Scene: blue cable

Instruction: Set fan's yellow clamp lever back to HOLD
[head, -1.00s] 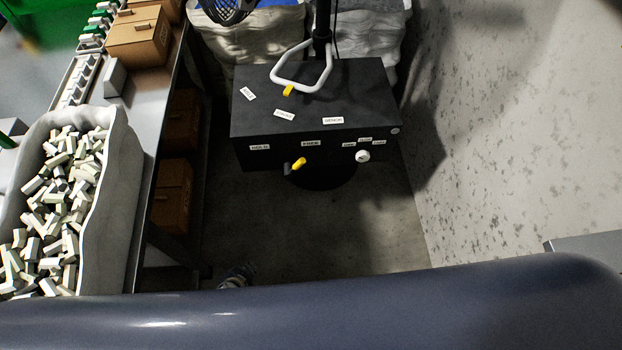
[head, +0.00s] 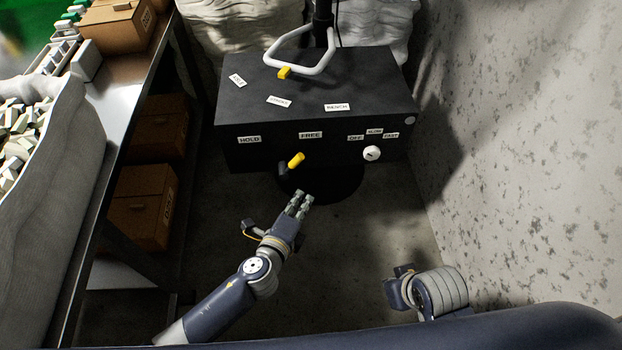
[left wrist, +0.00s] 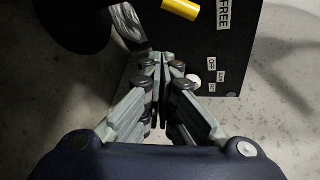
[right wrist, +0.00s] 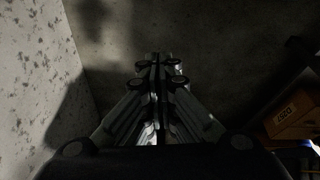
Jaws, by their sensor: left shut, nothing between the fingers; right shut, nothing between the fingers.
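The yellow clamp lever (head: 296,160) sticks out of the front of the black fan box (head: 240,165), below and slightly left of the FREE label (head: 311,135). The HOLD label (head: 249,139) is farther left. The lever's yellow end also shows at the top of the left wrist view (left wrist: 181,8). My left gripper (head: 304,198) is shut and empty, a little below the lever and apart from it. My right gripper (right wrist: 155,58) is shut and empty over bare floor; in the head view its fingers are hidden.
A white knob (head: 372,153) sits right of the lever under the speed labels. A white loop handle with a yellow piece (head: 284,72) is above the box. A metal table (head: 117,100) stands left, a speckled wall (head: 520,150) right. Floor before the box is clear.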

